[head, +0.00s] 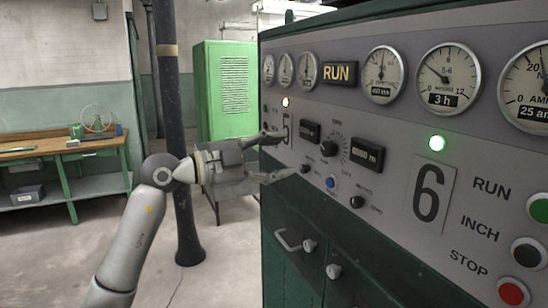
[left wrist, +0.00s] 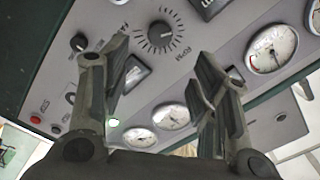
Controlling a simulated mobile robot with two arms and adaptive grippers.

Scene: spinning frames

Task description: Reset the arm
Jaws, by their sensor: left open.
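My left arm (head: 132,235) comes in from the lower left and reaches toward the grey control panel (head: 455,150). My left gripper (head: 279,156) is open and empty, with its fingertips close to the panel's left part, beside the number 5. I cannot tell whether it touches the panel. In the left wrist view the two fingers of the gripper (left wrist: 163,55) stand apart, with a large knob marked RPM (left wrist: 160,36) showing between and beyond them. My right gripper is not in view.
A dark post (head: 176,130) stands behind my arm. A workbench (head: 60,150) and green cabinet (head: 226,90) are further back. Open floor lies at left.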

